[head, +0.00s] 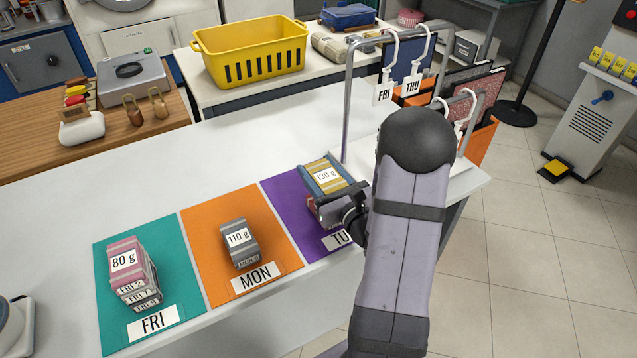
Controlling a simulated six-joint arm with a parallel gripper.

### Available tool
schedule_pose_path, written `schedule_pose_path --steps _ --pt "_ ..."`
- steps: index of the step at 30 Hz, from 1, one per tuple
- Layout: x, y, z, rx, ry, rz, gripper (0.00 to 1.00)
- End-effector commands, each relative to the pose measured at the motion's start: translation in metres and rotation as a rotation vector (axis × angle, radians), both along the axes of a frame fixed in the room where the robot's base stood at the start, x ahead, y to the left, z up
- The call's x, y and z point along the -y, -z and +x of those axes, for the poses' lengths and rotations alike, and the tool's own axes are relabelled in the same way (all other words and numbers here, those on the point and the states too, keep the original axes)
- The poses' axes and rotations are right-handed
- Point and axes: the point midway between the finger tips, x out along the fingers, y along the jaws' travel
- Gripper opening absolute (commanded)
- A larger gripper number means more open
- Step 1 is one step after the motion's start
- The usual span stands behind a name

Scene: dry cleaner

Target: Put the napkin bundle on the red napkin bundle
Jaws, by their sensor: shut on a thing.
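A blue-and-yellow napkin bundle (326,176) with a 130 g label is at my gripper (345,205), above the purple mat (282,197). My gripper is shut on it, though the arm and dark fingers hide part of the grip. A dull red bundle (322,212) shows directly below it on the purple mat, mostly covered. I cannot tell whether the two bundles touch. A pink bundle (124,260) labelled 80 g tops a stack on the teal FRI mat (108,323). A grey bundle (239,238) labelled 110 g is on the orange MON mat (202,220).
A metal rail (348,100) with FRI and THU hangers stands close behind my gripper. A yellow basket (250,62) is on the back table. The white counter (150,190) is bare behind the mats. A wooden table with a scale (133,82) is at the left.

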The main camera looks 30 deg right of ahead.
Motion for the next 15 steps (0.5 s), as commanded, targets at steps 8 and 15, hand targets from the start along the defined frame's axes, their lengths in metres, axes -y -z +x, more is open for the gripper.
schedule_pose_path --steps 8,15 --pt "0.000 0.017 0.000 -0.002 0.000 0.003 0.23" --pt "0.000 0.038 0.000 0.001 0.000 0.001 0.23"
